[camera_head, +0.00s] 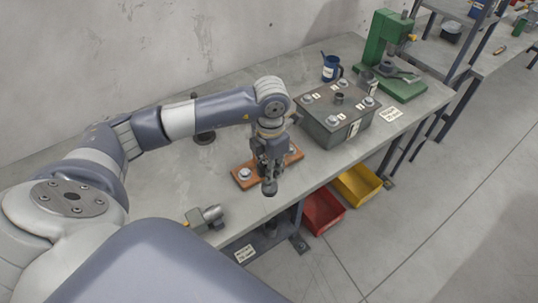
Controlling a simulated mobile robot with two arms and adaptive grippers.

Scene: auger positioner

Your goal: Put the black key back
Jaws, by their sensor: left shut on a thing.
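My left gripper (268,163) points down over the orange-brown board (245,183) near the front edge of the bench. It is shut on a small dark piece (269,188), which looks like the black key; the fingers hide most of it. I cannot tell whether this piece touches the board. A pale round knob (245,174) sits on the board's left end, and my gripper covers the board's middle. My right gripper is not in view.
A grey metal box (337,140) with several labelled knobs on its lid stands right of the board. A green press (388,60) and a blue mug (331,68) stand behind it. A grey tool (205,219) lies at the front left. Red (322,211) and yellow (357,185) bins sit below the edge.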

